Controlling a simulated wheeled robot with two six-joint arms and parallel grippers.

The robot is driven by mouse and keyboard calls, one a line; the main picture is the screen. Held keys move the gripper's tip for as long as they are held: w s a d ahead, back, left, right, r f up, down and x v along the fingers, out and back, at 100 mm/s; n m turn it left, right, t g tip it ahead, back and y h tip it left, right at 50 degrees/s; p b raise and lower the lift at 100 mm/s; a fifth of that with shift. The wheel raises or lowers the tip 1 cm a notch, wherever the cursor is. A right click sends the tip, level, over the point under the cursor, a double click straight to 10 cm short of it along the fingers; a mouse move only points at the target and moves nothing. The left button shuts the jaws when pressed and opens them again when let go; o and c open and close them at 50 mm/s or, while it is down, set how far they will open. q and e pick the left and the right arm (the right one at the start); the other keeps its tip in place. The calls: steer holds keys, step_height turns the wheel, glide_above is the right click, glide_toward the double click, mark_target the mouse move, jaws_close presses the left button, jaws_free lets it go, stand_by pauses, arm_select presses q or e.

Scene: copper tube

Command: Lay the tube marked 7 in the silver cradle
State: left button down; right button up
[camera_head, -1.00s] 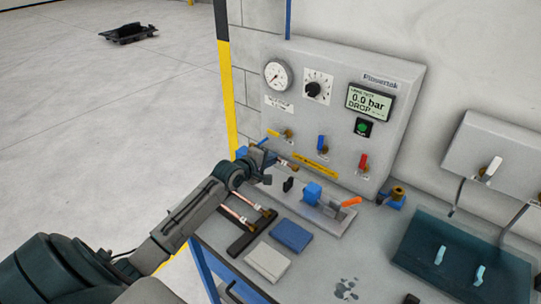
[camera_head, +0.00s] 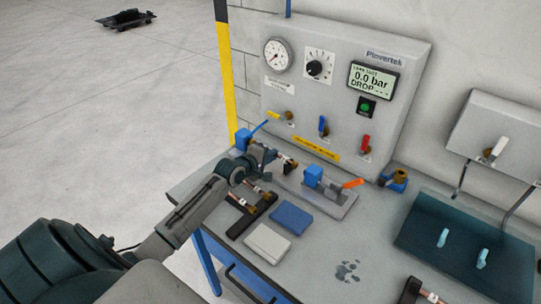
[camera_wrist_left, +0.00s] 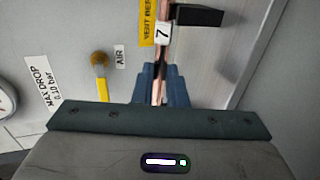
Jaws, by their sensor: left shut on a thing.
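My left gripper (camera_head: 268,154) is shut on a copper tube, which shows in the wrist view (camera_wrist_left: 165,52) between the blue fingers. A white tag with a 7 (camera_wrist_left: 162,33) is on this tube. In the head view a short piece of the tube (camera_head: 288,161) shows at the gripper, in front of the panel. The silver cradle seems to be the grey fixture plate (camera_head: 339,207) with a blue block and an orange lever, just right of the gripper. A black block (camera_wrist_left: 200,16) lies beside the tube; contact is unclear. My right gripper is not in view.
A black rack (camera_head: 237,228) with copper tubes lies in front of the gripper. A blue pad (camera_head: 291,218) and a white pad (camera_head: 267,242) lie nearby. The valve panel (camera_head: 345,60) stands behind. A teal mat (camera_head: 462,245) lies at right.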

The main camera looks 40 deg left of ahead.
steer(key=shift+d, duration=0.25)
arm_select(q)
steer(key=shift+f, duration=0.2)
steer(key=c, duration=1.4)
jaws_free()
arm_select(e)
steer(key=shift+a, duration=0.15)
arm_select(q)
steer(key=shift+s, duration=0.25)
steer(key=v, duration=0.8)
steer(key=shift+s+a+r, duration=0.1)
steer(key=shift+s+a, duration=0.05)
steer(key=shift+s, duration=0.05)
steer(key=shift+v, duration=0.9)
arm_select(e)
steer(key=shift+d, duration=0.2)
